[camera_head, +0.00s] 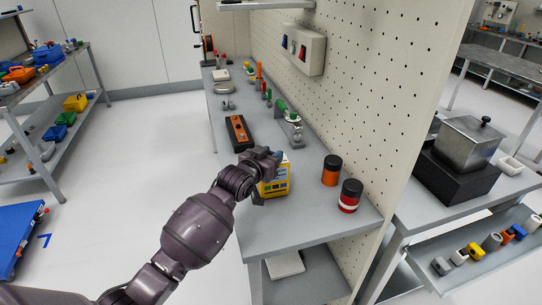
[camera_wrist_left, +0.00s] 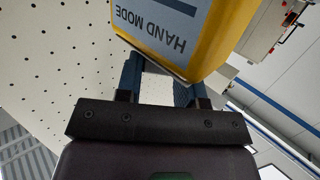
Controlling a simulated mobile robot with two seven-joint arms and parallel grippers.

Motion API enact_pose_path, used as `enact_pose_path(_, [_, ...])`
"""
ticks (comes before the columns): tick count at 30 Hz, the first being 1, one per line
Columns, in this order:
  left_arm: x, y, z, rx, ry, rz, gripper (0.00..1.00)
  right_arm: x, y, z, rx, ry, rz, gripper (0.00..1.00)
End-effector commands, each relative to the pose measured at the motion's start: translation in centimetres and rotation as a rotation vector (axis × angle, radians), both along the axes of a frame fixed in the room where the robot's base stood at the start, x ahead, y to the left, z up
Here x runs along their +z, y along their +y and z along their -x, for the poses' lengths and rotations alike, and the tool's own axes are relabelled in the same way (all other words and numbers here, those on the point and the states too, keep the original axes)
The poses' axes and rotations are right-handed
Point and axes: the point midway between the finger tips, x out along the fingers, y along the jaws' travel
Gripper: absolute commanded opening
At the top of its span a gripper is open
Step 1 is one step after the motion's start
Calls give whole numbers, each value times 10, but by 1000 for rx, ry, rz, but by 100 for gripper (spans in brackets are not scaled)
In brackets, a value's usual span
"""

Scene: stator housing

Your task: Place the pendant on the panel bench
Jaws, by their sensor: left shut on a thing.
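The pendant is a yellow box (camera_head: 274,187) with a pale label at the near part of the panel bench in the head view. In the left wrist view the pendant (camera_wrist_left: 222,40) fills the top, its label reading "HAND MODE" upside down. My left gripper (camera_head: 266,164) is shut on the pendant; its fingers (camera_wrist_left: 162,80) reach to its lower end in the wrist view. The panel bench (camera_head: 290,227) is a long grey bench along a perforated panel. I cannot tell whether the pendant touches its top. My right gripper is not in view.
An orange-and-black jar (camera_head: 331,170) and a red-and-black jar (camera_head: 350,196) stand right of the pendant. A long orange-and-black box (camera_head: 239,132) lies behind it, with clamps (camera_head: 289,122) farther back. The perforated panel (camera_head: 370,105) borders the bench. The bench's near end is clear.

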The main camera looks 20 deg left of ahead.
Motion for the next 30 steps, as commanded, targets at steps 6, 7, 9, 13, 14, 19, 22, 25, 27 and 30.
enact_pose_path(6, [2, 0, -1, -1, -6, 2, 0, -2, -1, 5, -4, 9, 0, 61])
enact_pose_path(7, [1, 0, 0, -1, -5, 1, 0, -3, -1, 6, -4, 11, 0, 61])
enact_pose_path(9, [-1, 0, 0, 0, 0, 0, 44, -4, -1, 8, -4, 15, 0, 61])
enact_pose_path(13, [-1, 0, 0, 0, 0, 0, 61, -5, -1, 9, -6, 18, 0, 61])
enact_pose_path(14, [-1, 0, 0, 0, 0, 0, 61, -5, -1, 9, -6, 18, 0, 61])
enact_pose_path(19, [-1, 0, 0, 0, 0, 0, 61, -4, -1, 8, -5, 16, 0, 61])
enact_pose_path(22, [1, 0, 0, 0, -1, 0, 61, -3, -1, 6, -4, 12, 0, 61])
enact_pose_path(25, [2, 2, 6, 0, -1, 0, 61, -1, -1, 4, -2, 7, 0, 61])
enact_pose_path(27, [3, 3, 13, 0, -1, 0, 61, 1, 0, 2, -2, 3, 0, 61])
enact_pose_path(30, [6, 7, 29, 0, 0, 0, 61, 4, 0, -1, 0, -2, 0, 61])
